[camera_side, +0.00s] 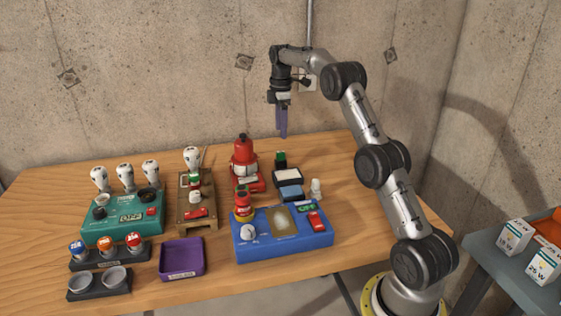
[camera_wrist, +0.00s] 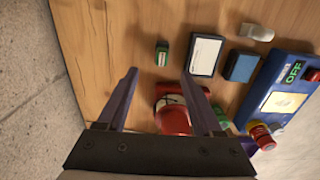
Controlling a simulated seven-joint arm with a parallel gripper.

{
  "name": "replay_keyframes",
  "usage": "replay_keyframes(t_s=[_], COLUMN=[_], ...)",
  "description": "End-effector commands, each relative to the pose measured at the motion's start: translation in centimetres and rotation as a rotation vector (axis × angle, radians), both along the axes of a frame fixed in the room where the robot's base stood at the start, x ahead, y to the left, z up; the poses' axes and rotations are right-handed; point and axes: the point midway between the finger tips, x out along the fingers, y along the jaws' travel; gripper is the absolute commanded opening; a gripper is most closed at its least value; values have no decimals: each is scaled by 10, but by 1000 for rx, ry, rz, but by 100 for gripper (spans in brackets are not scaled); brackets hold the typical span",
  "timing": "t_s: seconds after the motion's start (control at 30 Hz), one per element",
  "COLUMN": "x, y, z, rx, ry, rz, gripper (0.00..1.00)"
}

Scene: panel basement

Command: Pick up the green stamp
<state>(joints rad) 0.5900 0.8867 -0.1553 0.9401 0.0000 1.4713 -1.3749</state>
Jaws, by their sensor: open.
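The green stamp (camera_side: 281,160) stands upright on the wooden table, behind a pad with a white top. It also shows in the wrist view (camera_wrist: 162,54), small, green and dark with a pale band. My gripper (camera_side: 282,132) is open and empty, pointing down above the back of the table, higher than the stamp. In the wrist view the stamp lies just beyond the two purple fingertips (camera_wrist: 160,74), roughly midway between them, with visible space on both sides.
A red extinguisher-like object (camera_side: 243,157) stands left of the stamp and shows beneath the right finger in the wrist view. The white-topped pad (camera_side: 288,178), a blue pad (camera_side: 291,192) and a blue panel box (camera_side: 270,241) lie in front. Bare wood surrounds the stamp's back.

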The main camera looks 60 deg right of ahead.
Motion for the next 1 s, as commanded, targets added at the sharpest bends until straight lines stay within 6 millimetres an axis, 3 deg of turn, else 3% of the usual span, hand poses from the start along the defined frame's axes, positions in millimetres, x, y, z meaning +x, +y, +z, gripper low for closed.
replay_keyframes(t_s=[0.23, 0.47, 0.8, 1.0], x=[0, 0, -1, -1], y=[1, 1, 5, 5], z=[-43, -59, -102, -108], rx=[1, 1, 1, 0], ry=[1, 1, -1, -3], rz=[1, 1, 1, 1], gripper=[68, 68, 68, 68])
